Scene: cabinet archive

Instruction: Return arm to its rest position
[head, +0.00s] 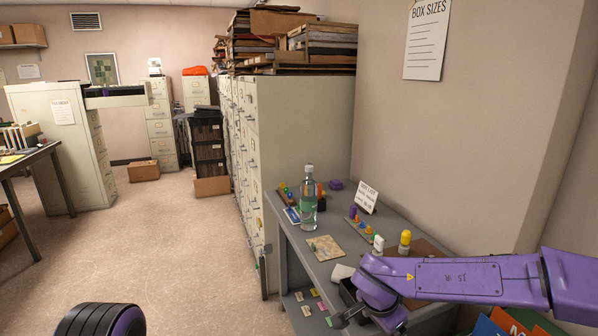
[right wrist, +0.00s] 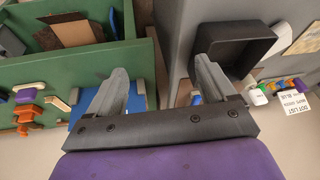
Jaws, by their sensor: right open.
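My right arm (head: 460,278) is purple and reaches in from the right edge of the head view, over the near end of a grey table (head: 292,240). My right gripper (right wrist: 162,66) is open in the right wrist view, its two grey fingers apart with nothing held between them. A black open bin (right wrist: 237,42) lies beyond the right finger. My left gripper is out of view; a black ribbed and purple part of mine shows at the bottom left of the head view.
The grey table holds a clear bottle (head: 308,190), a beige square (head: 325,248) and a small sign (head: 366,196). A green wooden container (right wrist: 80,65) is left of the gripper in the wrist view. Filing cabinets (head: 290,130) stand behind. Open floor (head: 170,240) lies left.

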